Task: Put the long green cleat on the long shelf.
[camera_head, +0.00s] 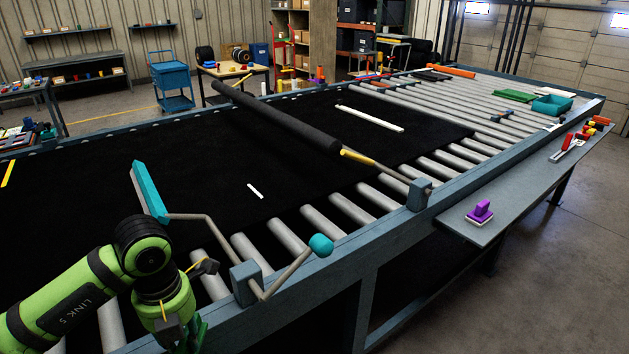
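A flat green piece (515,96), which looks like the long green cleat, lies on the rollers at the far right end of the press. The long grey shelf (525,185) runs along the right side of the press, outside its blue frame. My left arm comes in from the lower left. Its wrist points down over the near rollers, and the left gripper is mostly cut off by the bottom edge. Some dark green shows beside that wrist; I cannot tell what it is. My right gripper is out of view.
The shelf holds a purple block (480,212), a red-handled tool (567,146) and orange pieces. A teal tray (552,105) sits by the green piece. A bent crank with a teal knob (321,245) sticks up near my arm. The shelf's middle is clear.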

